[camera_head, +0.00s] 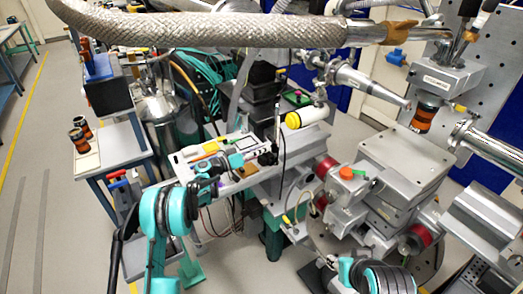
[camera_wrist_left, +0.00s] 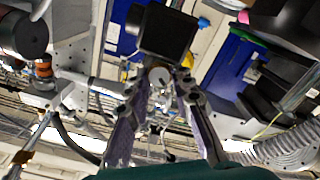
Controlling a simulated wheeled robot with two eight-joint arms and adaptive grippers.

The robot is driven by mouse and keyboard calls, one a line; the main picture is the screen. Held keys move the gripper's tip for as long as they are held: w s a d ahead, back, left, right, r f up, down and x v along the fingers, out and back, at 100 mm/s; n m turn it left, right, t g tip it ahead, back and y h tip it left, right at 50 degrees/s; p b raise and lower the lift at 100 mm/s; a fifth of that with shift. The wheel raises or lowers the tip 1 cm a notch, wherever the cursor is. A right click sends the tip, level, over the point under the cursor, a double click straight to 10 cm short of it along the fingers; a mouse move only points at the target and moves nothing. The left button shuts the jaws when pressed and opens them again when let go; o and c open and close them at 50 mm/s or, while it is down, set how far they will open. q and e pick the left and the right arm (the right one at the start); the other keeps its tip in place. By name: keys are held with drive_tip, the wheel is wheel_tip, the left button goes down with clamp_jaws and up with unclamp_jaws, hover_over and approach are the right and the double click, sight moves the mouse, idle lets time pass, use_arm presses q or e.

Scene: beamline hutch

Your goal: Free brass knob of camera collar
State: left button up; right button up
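A camera-like cylinder with an orange-copper band (camera_head: 424,116) hangs under a grey mounting block (camera_head: 447,75) at the upper right of the head view. A small yellow, brass-like knob (camera_head: 459,107) sticks out to its right; whether it is the collar's knob I cannot tell for sure. A similar orange-banded part (camera_wrist_left: 42,69) shows at the left of the wrist view. My left gripper (camera_head: 268,155) is over the bench, well left of the camera. My right gripper is out of sight.
A braided metal hose (camera_head: 200,27) crosses the top. A grey stage (camera_head: 405,158) stands below the camera. A conical metal nozzle (camera_head: 370,84) points towards it from the left. A yellow-ended cylinder (camera_head: 307,117) lies behind my left gripper. Open floor is at the left.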

use_arm(q)
drive_tip(key=o, duration=0.4)
drive_tip(key=shift+o, duration=0.2)
drive_tip(key=shift+a, duration=0.1)
drive_tip(key=v, duration=1.2)
